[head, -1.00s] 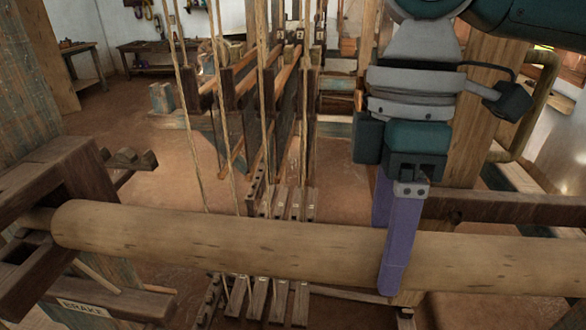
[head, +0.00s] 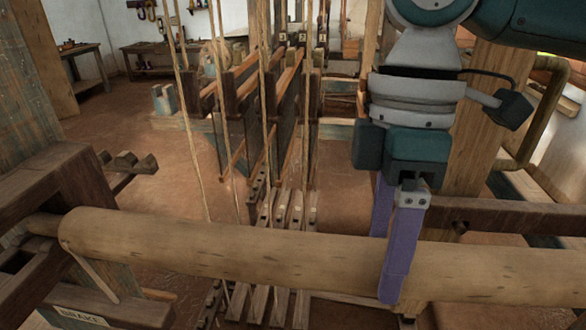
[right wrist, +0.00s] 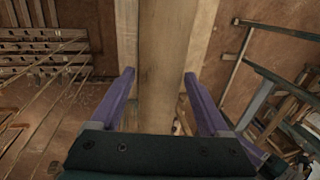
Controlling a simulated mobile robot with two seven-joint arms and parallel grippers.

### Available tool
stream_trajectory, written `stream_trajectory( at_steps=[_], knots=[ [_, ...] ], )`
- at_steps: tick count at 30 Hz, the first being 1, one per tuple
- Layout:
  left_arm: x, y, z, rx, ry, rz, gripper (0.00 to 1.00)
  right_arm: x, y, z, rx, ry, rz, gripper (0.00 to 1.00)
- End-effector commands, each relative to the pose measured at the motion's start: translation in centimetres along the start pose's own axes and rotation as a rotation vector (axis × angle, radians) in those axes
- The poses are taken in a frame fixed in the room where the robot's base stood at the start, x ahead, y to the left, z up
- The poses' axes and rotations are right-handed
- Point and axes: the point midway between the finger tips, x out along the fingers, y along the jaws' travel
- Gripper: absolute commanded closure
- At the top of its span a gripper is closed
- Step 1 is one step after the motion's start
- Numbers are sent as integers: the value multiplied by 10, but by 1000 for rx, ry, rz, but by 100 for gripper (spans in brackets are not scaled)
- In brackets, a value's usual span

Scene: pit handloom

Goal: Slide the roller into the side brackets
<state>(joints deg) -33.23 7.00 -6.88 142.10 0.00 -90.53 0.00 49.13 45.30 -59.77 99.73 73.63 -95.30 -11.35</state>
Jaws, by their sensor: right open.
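The roller (head: 230,247) is a thick, pale wooden cylinder lying across the front of the head view. Its thin left end pin (head: 42,224) reaches into the dark wooden side bracket (head: 85,185) at the left. The roller's right end runs out of the picture, so its seat there is hidden. My right gripper (head: 388,270) comes from above, with its purple fingers on either side of the roller. In the right wrist view the roller (right wrist: 165,70) passes between the two open fingers, with a gap visible on both sides. My left gripper is not in view.
A wooden post (head: 490,130) and a dark rail (head: 500,215) stand behind my right arm. Several hanging cords (head: 268,130) drop to the wooden treadles (head: 285,215) beyond the roller. A brake label (head: 82,317) is at the lower left. The brown floor (head: 165,215) at centre left is clear.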

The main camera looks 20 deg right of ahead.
Motion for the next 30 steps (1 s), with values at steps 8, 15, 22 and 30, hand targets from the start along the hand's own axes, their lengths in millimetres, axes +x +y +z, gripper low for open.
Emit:
stream_trajectory(
  at_steps=[8, 15, 22, 30],
  knots=[
    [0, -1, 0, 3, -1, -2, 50, 1, 0, 1, 0, -2, -1, 0],
    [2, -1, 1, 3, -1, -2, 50, -5, 0, 1, 1, -3, -1, 0],
    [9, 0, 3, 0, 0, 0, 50, -49, 1, 0, -1, 1, 4, 0],
    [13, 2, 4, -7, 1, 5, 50, -92, 0, 0, 1, -1, 1, 0]
  ],
)
